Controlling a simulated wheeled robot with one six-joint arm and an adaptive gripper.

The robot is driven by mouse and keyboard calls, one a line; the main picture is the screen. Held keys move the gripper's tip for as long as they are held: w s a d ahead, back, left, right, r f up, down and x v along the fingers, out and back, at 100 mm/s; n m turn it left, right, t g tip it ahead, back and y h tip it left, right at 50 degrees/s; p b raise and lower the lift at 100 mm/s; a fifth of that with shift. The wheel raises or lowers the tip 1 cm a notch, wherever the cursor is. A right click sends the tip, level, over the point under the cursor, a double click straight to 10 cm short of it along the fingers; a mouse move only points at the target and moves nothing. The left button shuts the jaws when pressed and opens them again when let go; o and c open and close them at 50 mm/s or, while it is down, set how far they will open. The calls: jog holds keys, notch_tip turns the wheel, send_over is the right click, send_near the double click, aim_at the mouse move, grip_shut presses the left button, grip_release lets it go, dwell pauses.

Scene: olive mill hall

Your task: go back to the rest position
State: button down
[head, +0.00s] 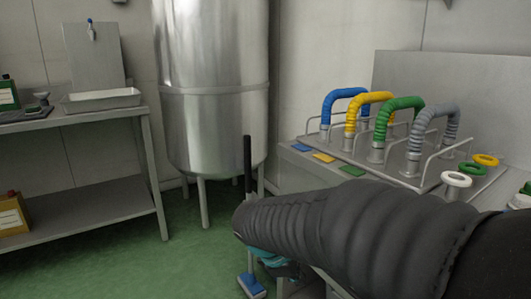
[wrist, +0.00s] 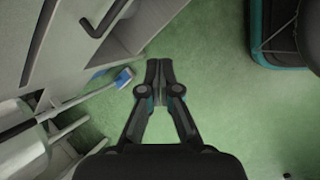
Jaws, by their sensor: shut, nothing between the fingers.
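My gripper (wrist: 159,68) is shut and empty in the wrist view, with its two fingers together over bare green floor. In the head view my dark ribbed arm reaches from the lower right to the middle. There it hides most of the gripper; only some teal and dark parts show below the arm.
A blue-headed brush or squeegee (wrist: 123,77) is close left of the fingertips in the wrist view; its blue head (head: 251,285) also shows below my arm. A steel tank (head: 212,95), a left table (head: 75,120) and a hose bench (head: 300,160) stand around. Green floor (head: 120,262) is open left.

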jog(key=s+d+r+m+t+y, duration=0.1)
jog(key=s+d+m, duration=0.3)
jog(key=s+m, duration=0.4)
jog(key=s+d+r+m+t+y, duration=0.1)
jog(key=s+d+r+m+y, duration=0.3)
jog(key=s+m, duration=0.3)
jog(key=shift+s+m+t, duration=0.3)
jog(key=shift+s+m, duration=0.1)
jog(key=shift+s, duration=0.85)
